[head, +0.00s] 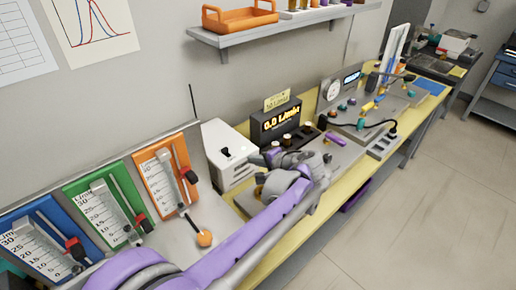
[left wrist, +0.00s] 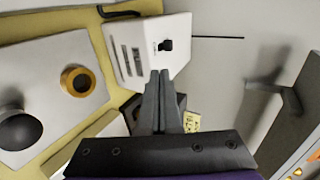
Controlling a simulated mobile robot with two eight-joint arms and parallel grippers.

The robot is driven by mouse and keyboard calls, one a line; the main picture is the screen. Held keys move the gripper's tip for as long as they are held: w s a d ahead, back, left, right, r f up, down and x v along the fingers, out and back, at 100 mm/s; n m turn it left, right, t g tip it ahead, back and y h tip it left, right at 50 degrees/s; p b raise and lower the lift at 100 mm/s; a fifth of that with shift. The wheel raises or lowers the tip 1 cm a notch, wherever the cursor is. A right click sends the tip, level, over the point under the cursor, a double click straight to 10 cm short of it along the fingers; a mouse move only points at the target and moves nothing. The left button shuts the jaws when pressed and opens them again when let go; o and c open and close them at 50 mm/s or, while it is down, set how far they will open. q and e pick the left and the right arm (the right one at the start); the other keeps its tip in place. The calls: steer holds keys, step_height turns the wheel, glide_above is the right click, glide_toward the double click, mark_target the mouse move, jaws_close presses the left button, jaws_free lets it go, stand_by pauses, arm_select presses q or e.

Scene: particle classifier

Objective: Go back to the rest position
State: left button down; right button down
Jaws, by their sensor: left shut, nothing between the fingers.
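My left arm, purple and grey, reaches across the bench from the lower left in the head view. My left gripper (head: 259,160) is beside the right side of a white box (head: 222,138) with a black knob on top. In the left wrist view the dark fingers of the left gripper (left wrist: 158,74) are together, with nothing between them. They point toward the white box (left wrist: 150,38), and from this view I cannot tell the gap to it. My right gripper is not in view.
Blue, green and orange flow meter panels (head: 165,178) stand at the left, near an orange-knobbed lever (head: 204,238). A black display box (head: 276,122) and instrument panels stand beyond my gripper. A wall shelf (head: 270,30) hangs above. The floor (head: 440,210) at right is clear.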

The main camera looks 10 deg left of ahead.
arm_select(q)
steer(key=s+a+f+n+g+h+p, duration=0.1)
steer(key=s+a+f+n+h, duration=0.2)
steer(key=s, duration=0.8)
steer(key=s+a+f+n+g+h+p, duration=0.1)
steer(key=s+a+g+h, duration=0.3)
steer(key=s, duration=0.6)
steer(key=s+f+n+t, duration=0.1)
steer(key=s, duration=0.2)
steer(key=s+d+f+n+t+h, duration=0.1)
steer(key=s+f, duration=0.1)
steer(key=s, duration=0.1)
steer(key=s+f+n+t+h+p, duration=0.1)
steer(key=s, duration=0.3)
steer(key=shift+d+f, duration=0.15)
steer(key=shift+s+d+f+n, duration=0.1)
steer(key=shift+n, duration=0.2)
